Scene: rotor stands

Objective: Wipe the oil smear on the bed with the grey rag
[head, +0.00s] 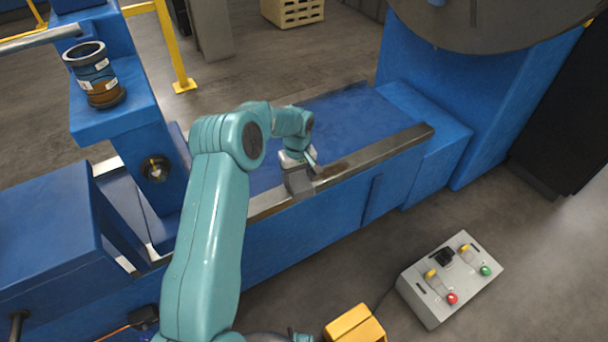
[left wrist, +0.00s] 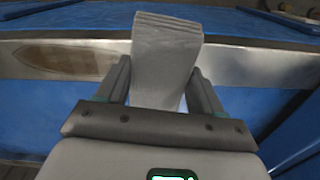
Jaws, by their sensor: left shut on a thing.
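The grey rag (head: 298,184) is a folded pad at the metal rail along the near edge of the blue bed (head: 365,112). My left gripper (head: 298,163) is shut on the rag, which also shows between its fingers in the left wrist view (left wrist: 166,55). The rag overlaps the rail in both views; I cannot tell how firmly it touches. The brown oil smear (head: 335,170) lies on the rail just right of the rag. In the left wrist view the smear (left wrist: 68,58) is left of the rag, apart from it. My right gripper is not seen.
A dark cylinder with a brown lower part (head: 95,76) stands on a blue ledge at the left. A large grey disc (head: 490,20) overhangs the bed's far right. A control box with buttons (head: 450,278) and a yellow block (head: 355,326) are on the floor in front.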

